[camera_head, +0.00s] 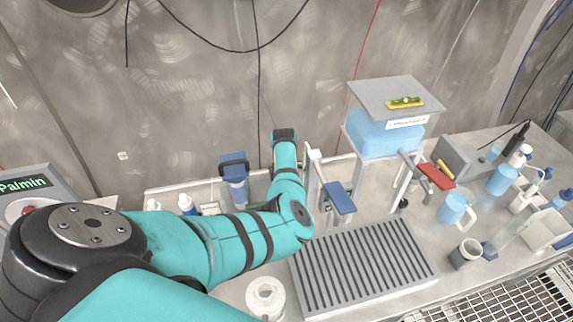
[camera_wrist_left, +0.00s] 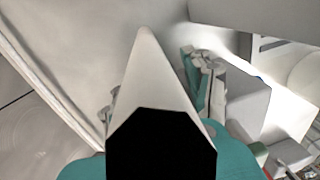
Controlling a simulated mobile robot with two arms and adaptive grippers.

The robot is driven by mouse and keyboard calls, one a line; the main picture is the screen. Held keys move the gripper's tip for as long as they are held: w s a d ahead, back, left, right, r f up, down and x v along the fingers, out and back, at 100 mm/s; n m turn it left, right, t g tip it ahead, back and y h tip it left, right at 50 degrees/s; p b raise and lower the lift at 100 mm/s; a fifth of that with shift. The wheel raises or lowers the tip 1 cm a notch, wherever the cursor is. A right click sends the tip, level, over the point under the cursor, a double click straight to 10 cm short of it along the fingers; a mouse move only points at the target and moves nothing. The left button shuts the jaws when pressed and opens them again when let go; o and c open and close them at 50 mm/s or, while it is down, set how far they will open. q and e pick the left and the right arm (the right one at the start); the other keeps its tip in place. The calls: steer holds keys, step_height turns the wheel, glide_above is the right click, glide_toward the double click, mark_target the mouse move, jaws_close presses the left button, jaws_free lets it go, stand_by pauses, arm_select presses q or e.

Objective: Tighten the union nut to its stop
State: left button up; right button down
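I cannot make out the union nut for certain in either view. My left arm (camera_head: 240,245) reaches in from the left, in teal covers, across the bench, and its far dark end (camera_head: 284,135) stands near the back wall. No fingertips of the left gripper show in the head view. In the left wrist view, a pale wedge and a black shape fill the middle, with teal parts beside them. I cannot tell whether the gripper is open or holds anything. My right gripper is in neither view.
A blue tank (camera_head: 380,135) stands on a frame, with a blue lever (camera_head: 340,198) and a red lever (camera_head: 435,176) nearby. A blue-capped filter housing (camera_head: 235,180) is left of the arm's end. A slatted drain grate (camera_head: 362,265) lies in front. Mugs and bottles crowd the right.

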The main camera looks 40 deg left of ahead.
arm_select(q)
steer(key=shift+r, duration=0.2)
step_height(320, 180, up, 12)
steer(key=a, duration=0.1)
steer(key=shift+w+f, duration=0.2)
steer(key=shift+w, duration=0.25)
steer(key=shift+a, duration=0.1)
